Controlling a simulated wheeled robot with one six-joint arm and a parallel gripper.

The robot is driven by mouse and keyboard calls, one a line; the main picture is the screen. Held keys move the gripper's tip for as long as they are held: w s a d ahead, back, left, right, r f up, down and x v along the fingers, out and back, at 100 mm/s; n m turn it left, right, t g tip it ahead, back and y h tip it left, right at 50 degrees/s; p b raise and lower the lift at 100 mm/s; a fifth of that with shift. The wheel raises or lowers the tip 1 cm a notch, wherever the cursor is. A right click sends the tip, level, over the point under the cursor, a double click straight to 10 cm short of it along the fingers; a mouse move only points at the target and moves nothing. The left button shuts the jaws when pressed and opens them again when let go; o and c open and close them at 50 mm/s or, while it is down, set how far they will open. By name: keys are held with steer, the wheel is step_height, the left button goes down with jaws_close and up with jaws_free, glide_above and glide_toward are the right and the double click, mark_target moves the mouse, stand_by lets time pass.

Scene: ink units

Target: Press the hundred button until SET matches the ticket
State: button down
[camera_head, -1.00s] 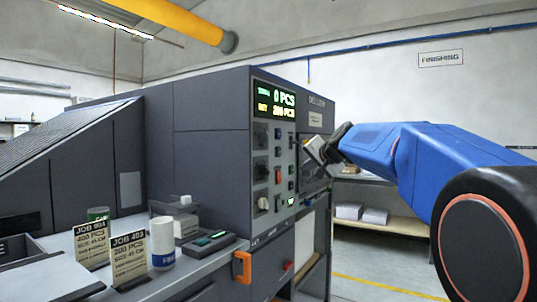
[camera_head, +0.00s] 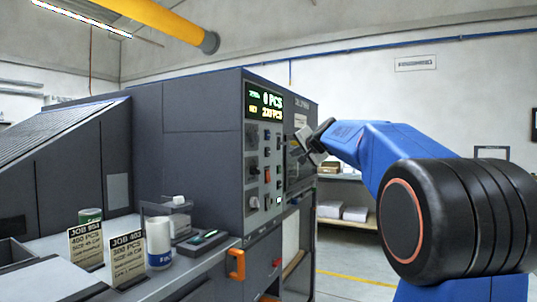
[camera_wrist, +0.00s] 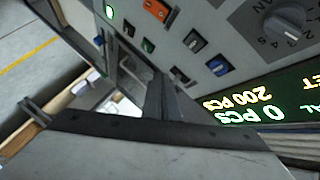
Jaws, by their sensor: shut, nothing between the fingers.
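The display (camera_head: 264,104) on the machine's control panel glows with a green 0 PCS line above a yellow SET line. In the wrist view the display (camera_wrist: 245,105) is upside down, and SET reads 200 PCS. Two tickets stand on the left counter: a front JOB 403 ticket (camera_head: 127,258) and a JOB 904 ticket (camera_head: 86,245) behind it. Their piece counts are too blurred to read surely. My gripper (camera_head: 308,148) is shut and empty beside the panel's upper right. Its fingers (camera_wrist: 163,100) show below several small buttons, including a blue one (camera_wrist: 219,66). Which is the hundred button is unreadable.
The panel also carries an orange switch (camera_wrist: 157,9) and a dial (camera_wrist: 287,20). An orange handle (camera_head: 235,264) juts out below the panel. Open floor lies right of the machine.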

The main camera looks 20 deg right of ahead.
steer(key=w+a, duration=0.4)
steer(key=w, duration=0.2)
steer(key=shift+a, duration=0.35)
steer(key=shift+w+a, duration=0.1)
stand_by(1.9)
steer(key=shift+w+a, duration=0.2)
steer(key=shift+w, duration=0.05)
steer(key=shift+w+a, duration=0.3)
steer(key=shift+w, duration=0.05)
stand_by(1.0)
stand_by(0.4)
steer(key=shift+s+d, duration=0.55)
steer(key=shift+s, duration=0.15)
steer(key=shift+s+d, duration=0.8)
steer(key=shift+s, duration=0.2)
steer(key=shift+s+d, duration=0.75)
steer(key=shift+s, duration=0.25)
